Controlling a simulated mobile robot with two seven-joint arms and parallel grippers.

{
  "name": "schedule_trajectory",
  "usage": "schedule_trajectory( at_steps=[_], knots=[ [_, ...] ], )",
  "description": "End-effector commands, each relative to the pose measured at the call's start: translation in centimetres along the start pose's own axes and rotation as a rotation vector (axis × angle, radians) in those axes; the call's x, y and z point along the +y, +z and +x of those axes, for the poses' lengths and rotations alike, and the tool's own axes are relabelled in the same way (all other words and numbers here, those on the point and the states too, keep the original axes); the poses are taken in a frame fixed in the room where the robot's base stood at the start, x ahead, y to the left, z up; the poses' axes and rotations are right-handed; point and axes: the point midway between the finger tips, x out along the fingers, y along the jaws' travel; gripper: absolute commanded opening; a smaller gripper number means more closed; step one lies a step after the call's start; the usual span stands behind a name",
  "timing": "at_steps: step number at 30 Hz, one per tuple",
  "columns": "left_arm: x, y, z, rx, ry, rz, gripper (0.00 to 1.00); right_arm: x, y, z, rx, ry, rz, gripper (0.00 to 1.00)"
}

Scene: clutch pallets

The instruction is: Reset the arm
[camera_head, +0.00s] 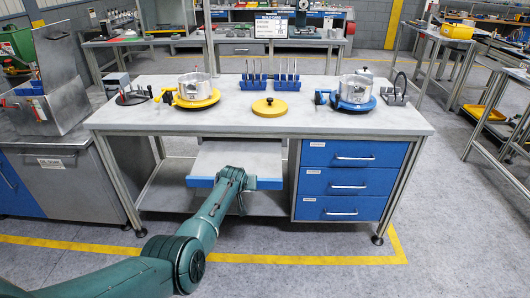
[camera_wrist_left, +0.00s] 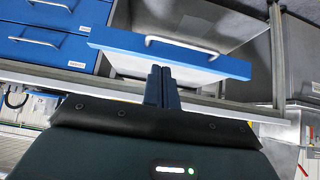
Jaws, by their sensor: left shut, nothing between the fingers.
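My left arm reaches in from the lower left in the head view, and its end is in front of a pulled-out drawer with a blue front (camera_head: 268,183) under the table. In the left wrist view my left gripper (camera_wrist_left: 161,70) is shut and empty, its fingers pressed together. The handle is not between the fingers. In the head view the arm hides part of the drawer front. My right gripper is in neither view.
The grey table (camera_head: 330,118) holds a yellow clutch fixture (camera_head: 198,98), a blue one (camera_head: 354,103), a yellow disc (camera_head: 269,107) and blue racks (camera_head: 286,84). Three closed blue drawers (camera_head: 347,182) are at its right. A metal cabinet (camera_head: 68,166) stands left. Floor in front is free.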

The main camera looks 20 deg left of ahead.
Motion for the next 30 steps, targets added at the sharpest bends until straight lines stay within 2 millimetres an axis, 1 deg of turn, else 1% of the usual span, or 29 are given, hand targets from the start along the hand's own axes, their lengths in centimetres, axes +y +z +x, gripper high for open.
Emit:
schedule_trajectory(
  at_steps=[2, 5, 8, 10, 12, 14, 15, 17, 18, 20, 21, 23, 24, 27, 30],
  knots=[
    [-0.1, 0.2, 0.0, -0.002, -0.002, 0.000, 0.00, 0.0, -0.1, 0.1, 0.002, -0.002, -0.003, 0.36],
    [-1.1, 1.4, 0.0, -0.015, -0.017, 0.003, 0.00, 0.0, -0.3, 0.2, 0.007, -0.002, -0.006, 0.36],
    [-3.0, 3.9, -0.4, -0.040, -0.047, 0.013, 0.00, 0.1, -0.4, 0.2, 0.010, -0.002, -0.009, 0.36],
    [-4.6, 6.3, -1.2, -0.064, -0.071, 0.025, 0.00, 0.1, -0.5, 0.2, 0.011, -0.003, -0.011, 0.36],
    [-5.9, 9.0, -2.5, -0.093, -0.087, 0.043, 0.00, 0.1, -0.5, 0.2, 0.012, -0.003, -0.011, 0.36],
    [-6.7, 11.2, -3.9, -0.117, -0.094, 0.062, 0.00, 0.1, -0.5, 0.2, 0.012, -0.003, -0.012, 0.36],
    [-7.2, 12.6, -5.0, -0.133, -0.097, 0.076, 0.00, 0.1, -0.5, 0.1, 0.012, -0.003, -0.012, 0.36],
    [-7.6, 14.8, -6.9, -0.159, -0.094, 0.098, 0.00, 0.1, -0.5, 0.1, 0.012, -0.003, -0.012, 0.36],
    [-7.8, 16.2, -8.3, -0.175, -0.089, 0.114, 0.00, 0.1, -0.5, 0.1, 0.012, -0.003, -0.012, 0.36],
    [-7.9, 18.3, -10.6, -0.202, -0.078, 0.139, 0.00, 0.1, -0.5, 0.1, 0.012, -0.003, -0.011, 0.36],
    [-7.9, 19.7, -12.2, -0.221, -0.067, 0.158, 0.00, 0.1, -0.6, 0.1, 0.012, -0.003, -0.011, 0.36],
    [-7.7, 21.7, -14.9, -0.249, -0.046, 0.184, 0.00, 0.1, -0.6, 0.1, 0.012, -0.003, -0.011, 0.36],
    [-7.5, 22.9, -16.6, -0.266, -0.031, 0.203, 0.00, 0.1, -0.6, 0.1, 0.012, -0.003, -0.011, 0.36],
    [-7.1, 25.1, -20.4, -0.303, 0.006, 0.239, 0.00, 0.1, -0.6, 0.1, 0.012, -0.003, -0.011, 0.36],
    [-6.6, 26.7, -23.5, -0.333, 0.040, 0.267, 0.00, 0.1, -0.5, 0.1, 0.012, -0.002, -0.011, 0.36]
  ],
)
